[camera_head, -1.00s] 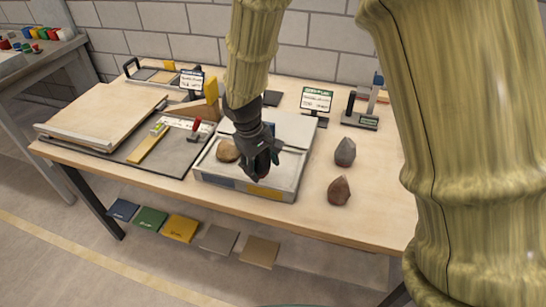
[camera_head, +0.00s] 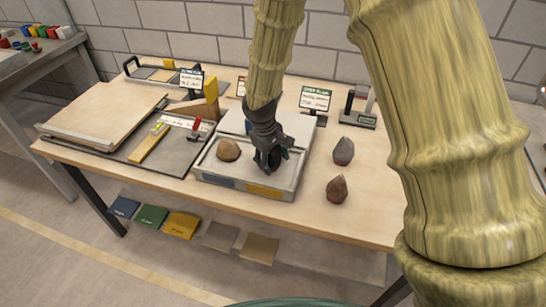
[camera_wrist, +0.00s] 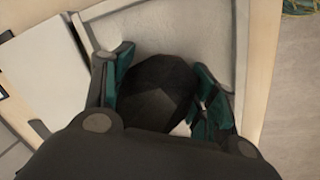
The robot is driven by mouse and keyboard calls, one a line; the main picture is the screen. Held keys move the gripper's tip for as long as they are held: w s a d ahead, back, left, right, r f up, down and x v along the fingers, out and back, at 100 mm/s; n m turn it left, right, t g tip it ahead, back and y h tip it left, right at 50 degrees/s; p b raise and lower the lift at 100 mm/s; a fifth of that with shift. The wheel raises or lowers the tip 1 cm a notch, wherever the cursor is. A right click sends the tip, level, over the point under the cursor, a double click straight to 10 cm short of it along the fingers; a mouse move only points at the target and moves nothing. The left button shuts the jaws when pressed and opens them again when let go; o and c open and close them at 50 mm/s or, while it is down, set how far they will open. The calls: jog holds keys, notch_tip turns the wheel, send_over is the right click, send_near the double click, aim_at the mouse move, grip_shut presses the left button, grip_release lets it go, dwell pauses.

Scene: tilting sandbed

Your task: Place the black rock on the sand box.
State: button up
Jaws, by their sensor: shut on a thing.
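The sand box (camera_head: 238,188) is a shallow pale grey tray on the table in the head view. Its inside and rim also fill the upper part of the wrist view (camera_wrist: 243,60). A tan rock (camera_head: 228,150) lies in its left part. My gripper (camera_head: 271,160) is low over the right part of the box. In the wrist view the black rock (camera_wrist: 155,92) is between my two teal-padded fingers, and they are shut on it. In the head view the fingers mostly hide it. I cannot tell whether the rock touches the box floor.
A grey rock (camera_head: 343,151) and a reddish-brown rock (camera_head: 337,189) stand on the table right of the box. A small sign (camera_head: 315,98) stands behind it. A board with a yellow strip (camera_head: 150,143) lies to the left. The table's front right is clear.

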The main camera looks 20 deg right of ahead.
jog(key=shift+f, duration=0.35)
jog(key=o, duration=1.5)
jog(key=shift+r, duration=0.55)
jog(key=r, duration=0.3)
jog(key=a+r, duration=0.1)
jog(key=r, duration=0.3)
jog(key=s+a+r+b, duration=0.1)
jog(key=r, duration=0.3)
jog(key=shift+r, duration=0.2)
